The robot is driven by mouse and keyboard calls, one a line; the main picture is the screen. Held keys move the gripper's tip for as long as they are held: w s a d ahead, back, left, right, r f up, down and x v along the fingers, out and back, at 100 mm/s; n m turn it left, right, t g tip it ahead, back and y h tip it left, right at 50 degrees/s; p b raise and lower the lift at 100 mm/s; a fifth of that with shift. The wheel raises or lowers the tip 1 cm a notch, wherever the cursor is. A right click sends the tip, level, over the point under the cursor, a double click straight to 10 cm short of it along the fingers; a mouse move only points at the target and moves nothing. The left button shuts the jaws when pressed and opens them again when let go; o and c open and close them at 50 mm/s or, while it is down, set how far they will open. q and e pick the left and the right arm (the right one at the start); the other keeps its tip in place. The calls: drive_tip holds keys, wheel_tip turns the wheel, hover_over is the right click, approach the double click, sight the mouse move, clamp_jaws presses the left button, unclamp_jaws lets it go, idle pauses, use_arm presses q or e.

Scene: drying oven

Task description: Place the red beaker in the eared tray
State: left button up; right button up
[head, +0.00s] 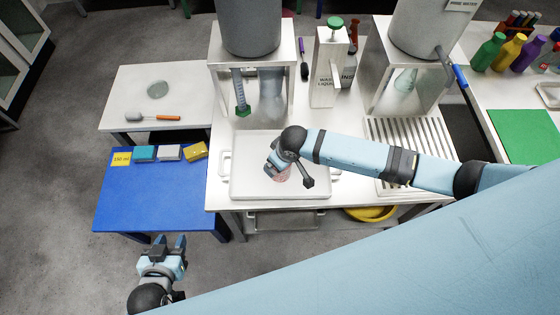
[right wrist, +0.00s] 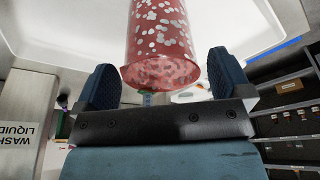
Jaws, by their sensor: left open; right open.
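The red beaker (right wrist: 162,35), see-through with pale spots, stands between and beyond the fingertips of my right gripper (right wrist: 163,65). The fingers are apart, with a visible gap to the beaker on each side. In the head view a small part of the beaker (head: 283,175) shows below my right wrist, which hides the rest. It is inside the white eared tray (head: 245,147), which has a handle at each end; contact with the floor is hard to tell. My left gripper (head: 170,244) is open and empty, in front of the blue table.
The blue table (head: 150,205) holds several small coloured blocks. A slatted rack (head: 390,130) lies to the right. A small white table (head: 180,85) stands at the left.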

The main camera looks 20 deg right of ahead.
drive_tip(key=v, duration=0.9)
drive_tip(key=shift+s+a, duration=0.2)
drive_tip(key=shift+a, duration=0.1)
drive_tip(key=s+a+f+t+y, duration=0.2)
drive_tip(key=s+a+t+y, duration=0.1)
drive_tip(key=s+a+y, duration=0.1)
drive_tip(key=s+d+f+m+t+h, duration=0.2)
drive_tip(key=s+d+t, duration=0.3)
drive_tip(key=s+d, duration=0.3)
drive_tip(key=shift+s+d, duration=0.25)
drive_tip(key=shift+s, duration=0.2)
drive_tip(key=shift+r, duration=0.1)
drive_tip(key=r+p, duration=0.3)
drive_tip(key=shift+d, duration=0.2)
